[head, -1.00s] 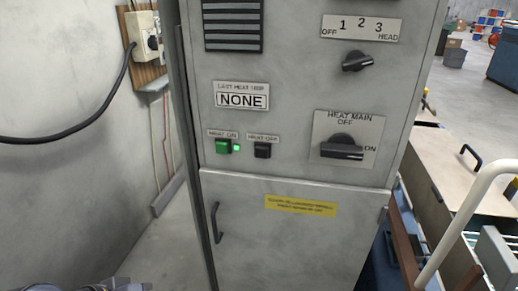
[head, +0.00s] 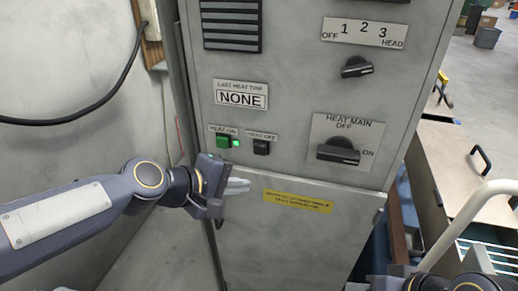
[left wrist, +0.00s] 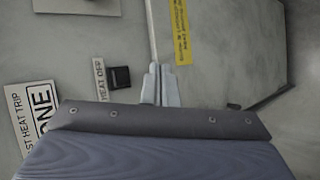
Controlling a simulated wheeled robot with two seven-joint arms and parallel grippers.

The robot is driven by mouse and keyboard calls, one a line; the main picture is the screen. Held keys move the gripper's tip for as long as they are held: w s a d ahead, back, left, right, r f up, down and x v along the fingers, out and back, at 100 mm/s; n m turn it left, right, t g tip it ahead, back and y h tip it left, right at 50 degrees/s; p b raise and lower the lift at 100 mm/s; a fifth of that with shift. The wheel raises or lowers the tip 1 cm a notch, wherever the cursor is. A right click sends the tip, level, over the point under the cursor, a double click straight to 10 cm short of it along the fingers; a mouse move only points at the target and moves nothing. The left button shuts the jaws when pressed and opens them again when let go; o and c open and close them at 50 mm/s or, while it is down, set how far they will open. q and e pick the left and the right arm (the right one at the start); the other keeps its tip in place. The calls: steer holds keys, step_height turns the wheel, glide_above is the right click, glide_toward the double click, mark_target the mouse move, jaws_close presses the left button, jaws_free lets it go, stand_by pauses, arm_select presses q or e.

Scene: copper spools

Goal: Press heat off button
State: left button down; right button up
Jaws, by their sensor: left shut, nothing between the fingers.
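The heat off button (head: 262,147) is a small black square under its label on the grey cabinet front. It also shows in the left wrist view (left wrist: 120,77), to the left of my fingertips. My left gripper (head: 238,186) is shut and empty, in front of the cabinet, below and a little left of the button in the head view. Its pale fingers are together in the left wrist view (left wrist: 160,72), apart from the button in the picture. Part of my right arm shows at the bottom right edge; its fingers are not visible.
The green heat on button (head: 223,142) with a lit lamp sits left of the heat off button. The heat main knob (head: 338,152) is to the right, pointing to ON. A yellow label (head: 298,201) is below. A white rail (head: 468,222) stands at the right.

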mark_target(260, 149)
arm_select(q)
steer(key=shift+w, duration=0.1)
steer(key=w+d+p, duration=0.1)
steer(key=w+d, duration=0.1)
steer(key=w, duration=0.6)
steer(key=shift+d+p, duration=0.35)
steer(key=shift+p, duration=0.05)
steer(key=shift+w, duration=0.15)
stand_by(1.6)
steer(key=shift+w+d, duration=0.15)
steer(key=shift+w, duration=0.2)
steer(key=shift+w+d, duration=0.1)
steer(key=shift+w, duration=0.3)
stand_by(0.7)
steer(key=shift+s, duration=0.1)
steer(key=shift+s+a, duration=0.25)
steer(key=shift+s, duration=0.45)
